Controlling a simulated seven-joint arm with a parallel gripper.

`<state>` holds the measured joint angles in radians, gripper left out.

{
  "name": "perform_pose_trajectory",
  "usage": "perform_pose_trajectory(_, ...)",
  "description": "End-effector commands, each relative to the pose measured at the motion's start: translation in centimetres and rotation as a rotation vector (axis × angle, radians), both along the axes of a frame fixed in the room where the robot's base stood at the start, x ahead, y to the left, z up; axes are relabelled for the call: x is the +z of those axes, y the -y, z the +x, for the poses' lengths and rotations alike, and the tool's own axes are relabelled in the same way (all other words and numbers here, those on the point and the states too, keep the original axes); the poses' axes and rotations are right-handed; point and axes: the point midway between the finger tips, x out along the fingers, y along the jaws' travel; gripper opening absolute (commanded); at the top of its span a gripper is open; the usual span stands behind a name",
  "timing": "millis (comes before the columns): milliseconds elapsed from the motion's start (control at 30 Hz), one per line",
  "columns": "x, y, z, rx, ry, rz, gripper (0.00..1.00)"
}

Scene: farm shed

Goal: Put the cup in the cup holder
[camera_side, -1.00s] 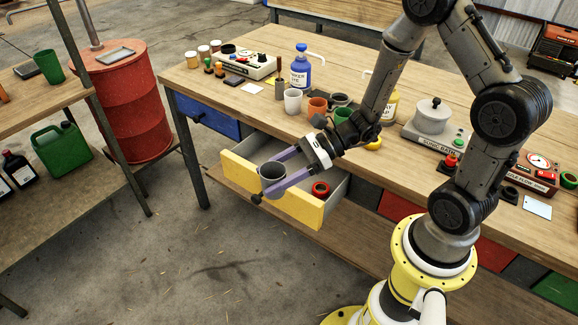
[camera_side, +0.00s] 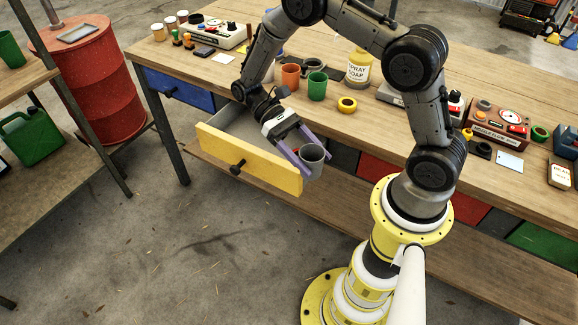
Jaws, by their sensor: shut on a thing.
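My gripper (camera_side: 305,160) is shut on a grey cup (camera_side: 313,167) with its purple fingers on either side of it. The cup is roughly upright, mouth up. In the picture it overlaps the right end of the open yellow drawer (camera_side: 240,160); its height above the drawer is hard to judge. A bit of red shows behind the fingers, and my gripper mostly hides the drawer's right part. I cannot tell which thing is the cup holder; a yellow ring (camera_side: 347,104) and a dark ring (camera_side: 314,64) lie on the bench.
A red boxed device (camera_side: 499,122) stands at the right. The floor before the drawer is clear.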

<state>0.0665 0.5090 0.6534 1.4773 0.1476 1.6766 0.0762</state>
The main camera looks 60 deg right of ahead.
Motion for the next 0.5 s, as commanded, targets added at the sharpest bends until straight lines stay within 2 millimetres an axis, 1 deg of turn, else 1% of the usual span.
perform_pose_trajectory(33,-0.3,1.5,0.4,0.094,0.001,0.000,0.17)
perform_pose_trajectory(100,-0.5,3.7,1.0,0.223,0.001,0.000,0.17)
perform_pose_trajectory(267,-0.5,8.8,3.3,0.494,0.003,-0.001,0.17)
perform_pose_trajectory(300,-0.4,10.0,4.1,0.557,0.003,-0.002,0.17)
perform_pose_trajectory(367,-0.1,11.7,5.3,0.643,0.004,-0.001,0.17)
perform_pose_trajectory(500,1.2,15.5,8.6,0.842,0.005,-0.003,0.17)
